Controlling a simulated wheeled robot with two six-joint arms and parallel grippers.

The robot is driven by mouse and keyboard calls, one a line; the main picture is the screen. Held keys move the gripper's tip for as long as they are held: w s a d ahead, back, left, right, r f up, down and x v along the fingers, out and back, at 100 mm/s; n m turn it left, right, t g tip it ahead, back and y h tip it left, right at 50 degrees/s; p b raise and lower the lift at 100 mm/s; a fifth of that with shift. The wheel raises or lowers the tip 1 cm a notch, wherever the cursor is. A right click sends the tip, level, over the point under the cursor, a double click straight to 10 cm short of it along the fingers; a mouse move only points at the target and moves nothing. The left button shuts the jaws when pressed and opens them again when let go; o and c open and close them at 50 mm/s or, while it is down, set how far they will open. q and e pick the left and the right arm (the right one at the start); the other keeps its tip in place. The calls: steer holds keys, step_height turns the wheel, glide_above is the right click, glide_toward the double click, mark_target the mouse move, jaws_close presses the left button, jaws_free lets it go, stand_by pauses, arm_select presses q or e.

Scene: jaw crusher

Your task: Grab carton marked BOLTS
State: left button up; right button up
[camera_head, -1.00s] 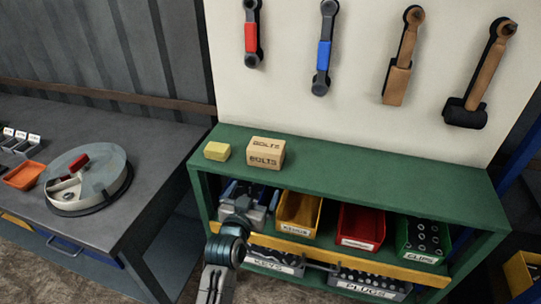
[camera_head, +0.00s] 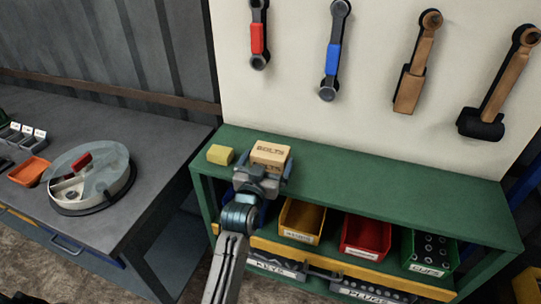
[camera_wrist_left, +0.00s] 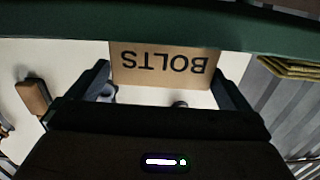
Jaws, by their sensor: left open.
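The tan carton marked BOLTS (camera_head: 270,153) sits on the green shelf top (camera_head: 380,178) near its left end. In the left wrist view the carton (camera_wrist_left: 165,65) shows its lettered face upside down, between the two fingers. My left gripper (camera_head: 262,172) is open at the carton's front, with a finger toward each side; it partly hides the carton's front face in the head view. I cannot tell whether the fingers touch the carton. In the left wrist view my left gripper (camera_wrist_left: 170,90) shows its fingers apart. My right gripper is not in view.
Bins, including a yellow one (camera_head: 300,220) and a red one (camera_head: 365,238), stand on the shelf below. Wrenches and hammers hang on the board behind. The shelf top right of the carton is clear.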

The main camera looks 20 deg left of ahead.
mark_target(274, 144)
arm_select(q)
steer(key=shift+w+r+p, duration=0.15)
steer(key=shift+w+p, duration=0.2)
steer(key=shift+w, duration=0.35)
steer(key=w+p, duration=0.1)
steer(key=w, duration=0.2)
steer(key=shift+w+a+r+p, duration=0.1)
steer(key=shift+w+a+p, duration=0.1)
steer(key=shift+p, duration=0.2)
steer(key=shift+w+f, duration=0.2)
steer(key=shift+w, duration=0.3)
steer(key=shift+d, duration=0.1)
steer(key=c, duration=1)
steer(key=shift+r, duration=0.1)
steer(key=shift+c, duration=0.9)
steer(key=shift+r, duration=0.15)
